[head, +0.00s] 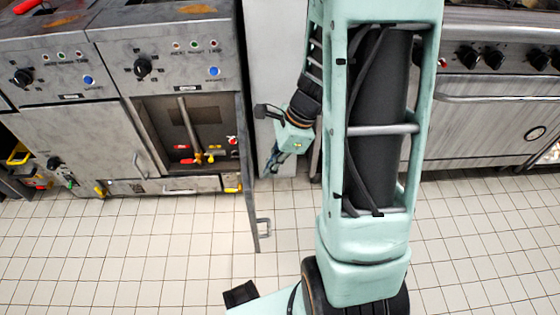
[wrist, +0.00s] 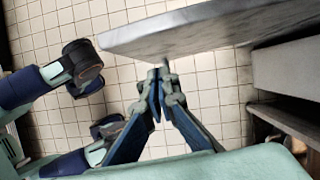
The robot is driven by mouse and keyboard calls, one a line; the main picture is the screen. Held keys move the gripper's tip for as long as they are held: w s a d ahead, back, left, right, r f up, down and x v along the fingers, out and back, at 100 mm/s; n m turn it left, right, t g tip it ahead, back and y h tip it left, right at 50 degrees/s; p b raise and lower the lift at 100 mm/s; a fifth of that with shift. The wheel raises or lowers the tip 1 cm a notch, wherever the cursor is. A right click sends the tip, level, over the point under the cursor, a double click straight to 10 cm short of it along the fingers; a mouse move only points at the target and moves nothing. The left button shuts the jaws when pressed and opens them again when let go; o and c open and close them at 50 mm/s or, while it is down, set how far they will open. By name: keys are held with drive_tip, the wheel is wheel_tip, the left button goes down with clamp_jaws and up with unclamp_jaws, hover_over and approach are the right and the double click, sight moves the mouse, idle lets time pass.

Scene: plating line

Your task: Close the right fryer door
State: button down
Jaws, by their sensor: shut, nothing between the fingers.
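The right fryer door (head: 246,175) stands swung open and is seen nearly edge-on in the head view. Its handle (head: 263,228) is near the door's outer end. The right fryer's cabinet (head: 190,130) is open, showing pipes and red and yellow valve handles inside. My gripper (head: 274,163) is to the right of the door, on the side away from the opening. In the wrist view my gripper (wrist: 160,75) is shut and empty, its tips close to a grey slab (wrist: 200,27) that looks like the door. I cannot tell whether they touch.
The left fryer's door (head: 85,140) is shut. A steel range (head: 490,110) stands to the right. The white tiled floor (head: 150,240) in front of the fryers is clear. A grey block (wrist: 290,65) lies at the right of the wrist view.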

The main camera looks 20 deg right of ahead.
drive_tip(key=shift+w+a+r, duration=0.1)
drive_tip(key=shift+w+a, duration=0.05)
drive_tip(key=shift+a, duration=0.6)
drive_tip(key=shift+w+a+r, duration=0.1)
drive_tip(key=shift+w+a, duration=0.05)
drive_tip(key=shift+a, duration=0.6)
